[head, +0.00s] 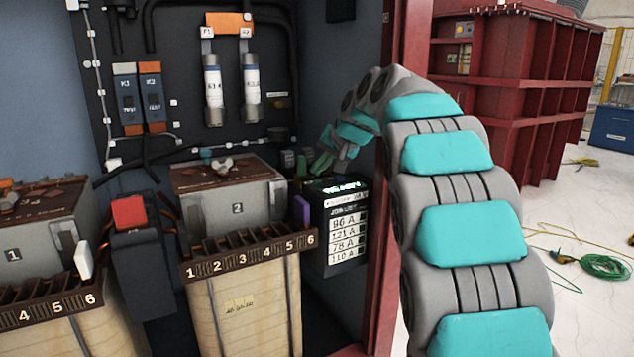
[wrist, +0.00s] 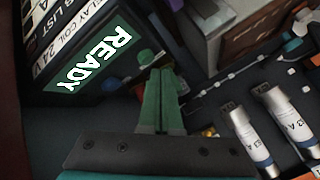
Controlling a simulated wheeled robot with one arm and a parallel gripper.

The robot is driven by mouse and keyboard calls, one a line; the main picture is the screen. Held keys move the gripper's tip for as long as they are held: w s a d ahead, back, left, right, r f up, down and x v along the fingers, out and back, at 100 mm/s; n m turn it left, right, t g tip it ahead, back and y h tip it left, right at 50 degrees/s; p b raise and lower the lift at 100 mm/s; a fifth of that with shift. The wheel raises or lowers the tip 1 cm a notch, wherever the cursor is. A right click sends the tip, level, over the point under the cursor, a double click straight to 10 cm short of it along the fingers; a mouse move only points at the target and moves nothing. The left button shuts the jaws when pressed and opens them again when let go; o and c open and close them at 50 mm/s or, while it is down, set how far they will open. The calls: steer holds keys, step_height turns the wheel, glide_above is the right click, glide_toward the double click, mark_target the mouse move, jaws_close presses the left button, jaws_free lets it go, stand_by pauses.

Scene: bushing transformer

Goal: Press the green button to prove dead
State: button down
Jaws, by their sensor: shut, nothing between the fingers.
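A green button-like cap (wrist: 146,57) shows in the wrist view just past my fingertips, beside the lit display. In the head view small green parts (head: 288,159) stand at the back of the cabinet, left of my gripper (head: 320,166). A black box has a lit display (wrist: 95,60) reading READY in green; the display also shows in the head view (head: 345,187).
Transformer blocks 1 (head: 40,255) and 2 (head: 235,208) stand below. A red-topped block (head: 129,212) sits between them. White fuses (head: 213,88) and K1, K2 relays (head: 125,97) are on the back panel. The red cabinet post (head: 384,290) stands close to my arm.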

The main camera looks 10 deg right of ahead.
steer(key=shift+f, duration=0.35)
steer(key=shift+f+b, duration=0.4)
steer(key=shift+f, duration=0.1)
stand_by(0.8)
steer(key=shift+r, duration=0.15)
steer(key=shift+r+p, duration=0.7)
steer(key=shift+r, duration=0.05)
step_height(320, 180, up, 5)
steer(key=p, duration=0.3)
steer(key=shift+p, duration=0.35)
stand_by(0.3)
